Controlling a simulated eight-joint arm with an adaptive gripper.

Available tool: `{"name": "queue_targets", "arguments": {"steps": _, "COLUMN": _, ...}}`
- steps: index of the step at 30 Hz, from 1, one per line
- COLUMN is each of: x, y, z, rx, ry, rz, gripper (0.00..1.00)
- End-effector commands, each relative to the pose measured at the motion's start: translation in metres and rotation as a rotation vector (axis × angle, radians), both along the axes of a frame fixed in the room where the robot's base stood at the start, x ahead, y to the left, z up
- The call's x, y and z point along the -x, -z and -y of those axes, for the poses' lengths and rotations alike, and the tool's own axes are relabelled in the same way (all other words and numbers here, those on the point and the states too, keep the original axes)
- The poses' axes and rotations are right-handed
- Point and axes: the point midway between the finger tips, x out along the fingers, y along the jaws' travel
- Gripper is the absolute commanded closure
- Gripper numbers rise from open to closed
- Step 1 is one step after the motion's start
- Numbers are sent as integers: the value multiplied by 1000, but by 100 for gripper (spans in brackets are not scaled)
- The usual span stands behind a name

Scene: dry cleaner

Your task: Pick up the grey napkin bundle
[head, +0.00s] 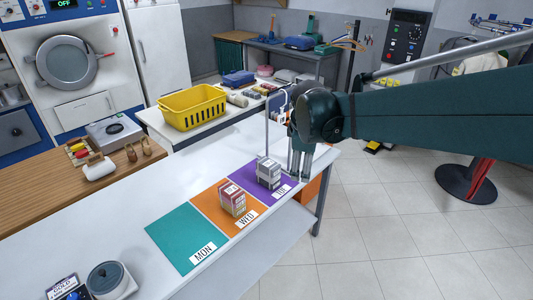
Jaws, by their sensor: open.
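The grey napkin bundle (268,172) stands on the purple mat (245,178) near the far end of the white table. It looks like a small block of stacked grey and white layers. My gripper (300,175) points down just to the right of the bundle, near the table's right edge. It is open, and its fingers look apart from the bundle, though the exact gap is hard to judge. Nothing shows between the fingers.
A red and white bundle (232,199) stands on the orange mat (207,204). The teal mat (180,238), labelled MON, is bare. A yellow basket (192,108) stands on the table behind.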

Motion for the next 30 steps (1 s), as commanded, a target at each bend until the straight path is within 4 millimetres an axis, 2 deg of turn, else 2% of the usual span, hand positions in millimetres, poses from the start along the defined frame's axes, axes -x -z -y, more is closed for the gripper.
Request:
{"name": "queue_targets", "arguments": {"steps": 3, "x": -21, "y": 2, "z": -8, "rx": 41, "ry": -69, "rz": -19, "gripper": 16}}
{"name": "queue_targets", "arguments": {"steps": 14, "x": -80, "y": 22, "z": -35, "rx": 163, "ry": -284, "rz": -84, "gripper": 16}}
{"name": "queue_targets", "arguments": {"steps": 30, "x": -159, "y": 70, "z": -79, "rx": 337, "ry": -610, "rz": -188, "gripper": 16}}
